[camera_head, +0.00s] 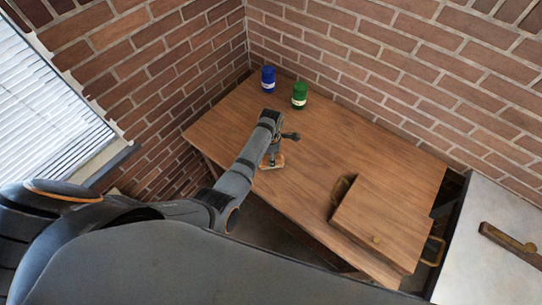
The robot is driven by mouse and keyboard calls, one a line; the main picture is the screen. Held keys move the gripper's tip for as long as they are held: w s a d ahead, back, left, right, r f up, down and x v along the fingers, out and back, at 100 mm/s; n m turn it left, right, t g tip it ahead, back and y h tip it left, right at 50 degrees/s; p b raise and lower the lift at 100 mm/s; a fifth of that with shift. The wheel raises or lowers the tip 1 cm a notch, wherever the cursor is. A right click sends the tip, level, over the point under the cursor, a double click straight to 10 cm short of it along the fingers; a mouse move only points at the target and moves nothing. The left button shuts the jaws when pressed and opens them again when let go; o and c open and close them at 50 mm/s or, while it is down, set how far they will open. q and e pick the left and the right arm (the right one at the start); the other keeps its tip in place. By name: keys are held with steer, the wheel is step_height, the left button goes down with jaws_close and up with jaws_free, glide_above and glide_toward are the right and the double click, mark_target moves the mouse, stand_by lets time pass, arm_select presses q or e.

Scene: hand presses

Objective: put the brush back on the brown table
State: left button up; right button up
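The brown table (225,130) stands in the corner of the brick walls. My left arm reaches over its front left edge, with the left gripper (272,154) pointing down. Directly under the fingers is a small light-brown wooden block with a pale edge, which looks like the brush (272,164). It is at the table's front left edge, and the fingers seem to meet its top. The fingers are small and dark, so I cannot tell whether they grip it or whether it rests fully on the tabletop. My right gripper is not in view.
A blue jar (268,80) and a green jar (299,96) stand at the back left of the table. A wooden box (385,215) with a knob takes up the front right. A grey-topped table (485,215) at right bears a long wooden piece (510,243). The table's middle is clear.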

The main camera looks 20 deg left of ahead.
arm_select(q)
step_height(320, 180, up, 6)
steer(key=p, duration=0.5)
steer(key=shift+r, duration=0.15)
step_height(320, 180, up, 6)
steer(key=shift+f+b, duration=0.2)
steer(key=shift+b, duration=0.15)
